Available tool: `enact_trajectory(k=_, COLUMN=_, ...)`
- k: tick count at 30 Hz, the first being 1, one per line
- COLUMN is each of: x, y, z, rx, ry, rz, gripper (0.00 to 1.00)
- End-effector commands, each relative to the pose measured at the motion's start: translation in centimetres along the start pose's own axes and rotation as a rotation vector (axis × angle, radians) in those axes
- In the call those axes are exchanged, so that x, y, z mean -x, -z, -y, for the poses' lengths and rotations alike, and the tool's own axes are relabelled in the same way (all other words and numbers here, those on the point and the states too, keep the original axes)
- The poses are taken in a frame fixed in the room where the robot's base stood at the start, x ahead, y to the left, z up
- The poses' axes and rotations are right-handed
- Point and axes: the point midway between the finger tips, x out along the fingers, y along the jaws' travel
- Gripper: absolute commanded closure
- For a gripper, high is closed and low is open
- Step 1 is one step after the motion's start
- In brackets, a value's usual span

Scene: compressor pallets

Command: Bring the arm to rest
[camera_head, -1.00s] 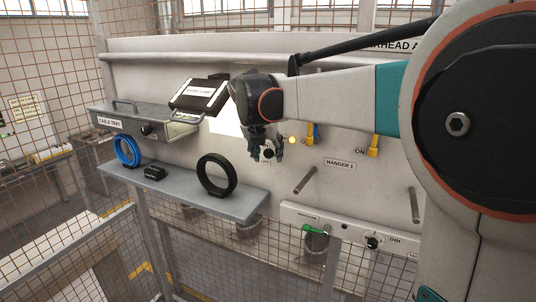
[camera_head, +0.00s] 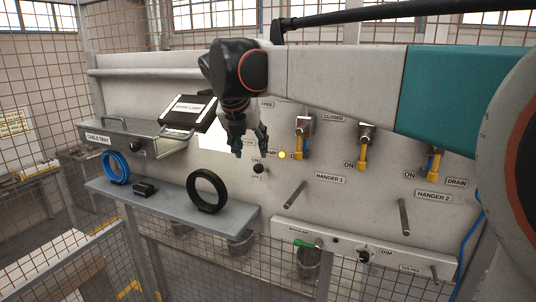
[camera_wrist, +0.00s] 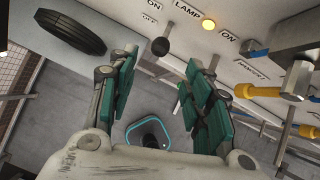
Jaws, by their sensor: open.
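My gripper (camera_head: 246,141) hangs from the wrist in front of the white panel (camera_head: 330,220), pointing down, near the black knob (camera_head: 258,169). In the wrist view my gripper (camera_wrist: 152,95) has its two green-padded fingers spread apart with nothing between them. My arm (camera_head: 340,75) reaches across the upper part of the panel from the right. The black knob (camera_wrist: 160,46) and a lit yellow lamp (camera_wrist: 208,24) sit beyond the fingers in the wrist view. The lamp (camera_head: 282,155) also glows in the head view.
A shelf (camera_head: 165,209) at left bears a blue ring (camera_head: 117,168), a small black block (camera_head: 145,190) and a black ring (camera_head: 207,191). Above it is the cable tray (camera_head: 130,139). Yellow-handled valves (camera_head: 362,147) and pegs (camera_head: 296,194) stick out right of my gripper.

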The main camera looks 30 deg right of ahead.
Motion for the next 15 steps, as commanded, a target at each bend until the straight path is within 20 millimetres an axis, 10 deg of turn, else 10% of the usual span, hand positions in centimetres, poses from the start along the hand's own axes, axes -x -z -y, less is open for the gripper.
enact_trajectory(k=5, x=-1.4, y=2.8, z=0.3, rx=-0.106, ry=-0.018, rz=-0.006, gripper=0.54)
enact_trajectory(k=15, x=-8.4, y=15.6, z=1.3, rx=-0.729, ry=-0.108, rz=-0.07, gripper=0.54)
